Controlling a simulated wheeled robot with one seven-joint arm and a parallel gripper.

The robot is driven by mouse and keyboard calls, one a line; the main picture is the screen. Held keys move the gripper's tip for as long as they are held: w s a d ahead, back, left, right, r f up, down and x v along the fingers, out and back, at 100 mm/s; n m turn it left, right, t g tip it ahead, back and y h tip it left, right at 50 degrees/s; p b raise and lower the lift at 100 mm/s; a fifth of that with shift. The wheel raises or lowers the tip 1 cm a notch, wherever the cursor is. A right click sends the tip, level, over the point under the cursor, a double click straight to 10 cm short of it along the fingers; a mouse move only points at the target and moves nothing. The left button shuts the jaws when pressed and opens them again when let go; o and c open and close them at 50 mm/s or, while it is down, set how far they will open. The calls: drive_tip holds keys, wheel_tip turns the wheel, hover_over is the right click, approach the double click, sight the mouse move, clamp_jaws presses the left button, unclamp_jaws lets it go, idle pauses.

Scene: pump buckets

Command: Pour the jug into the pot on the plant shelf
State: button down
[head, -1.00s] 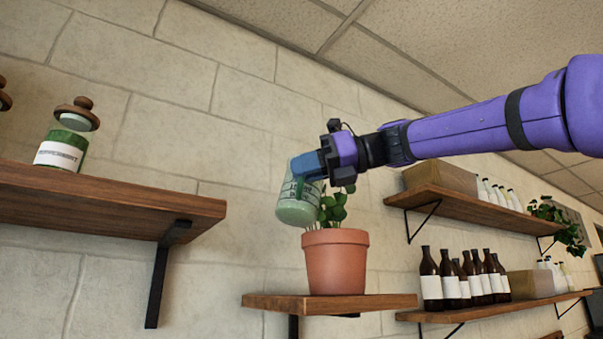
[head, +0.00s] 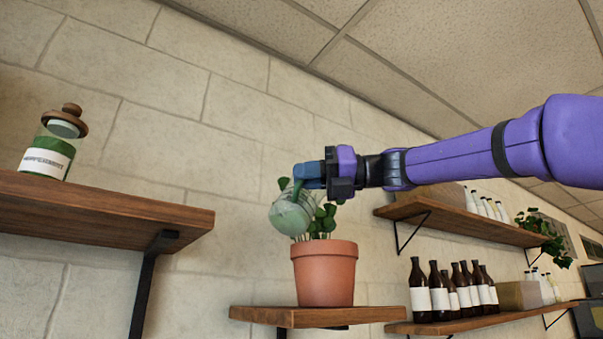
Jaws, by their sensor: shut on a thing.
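The jug (head: 291,217) is a see-through, pale green vessel with a green handle. My gripper (head: 312,174) is shut on it, near the handle, and its blue fingers hide part of it. The jug is strongly tilted, above the left part of the pot's rim. The terracotta pot (head: 325,275) stands upright on the small wooden plant shelf (head: 260,314) and holds a leafy green plant (head: 325,222). The jug overlaps the plant's leaves in the picture; I cannot tell whether they touch. No stream of liquid is clear to see.
A wooden shelf (head: 100,212) at the left holds a green labelled jar (head: 48,158) with a wooden lid. Shelves at the right hold brown bottles (head: 440,290), white bottles (head: 485,205), boxes and a trailing plant (head: 545,235). A stone wall stands behind.

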drive_tip(key=shift+w+d+f+m+y, duration=0.15)
drive_tip(key=shift+w+d+m+y, duration=0.15)
drive_tip(key=shift+m, duration=0.1)
drive_tip(key=shift+m+y, duration=0.4)
drive_tip(key=shift+m, duration=0.1)
drive_tip(key=w+d+r+m+t+y, duration=0.3)
drive_tip(key=m+t, duration=0.6)
drive_tip(key=m, duration=0.6)
drive_tip(key=shift+w+d+r+m+t+y, duration=0.3)
drive_tip(key=shift+w+d+r, duration=0.65)
drive_tip(key=shift+w+r, duration=0.45)
drive_tip(key=shift+s+a, duration=0.1)
drive_tip(key=shift+a, duration=0.05)
idle(0.4)
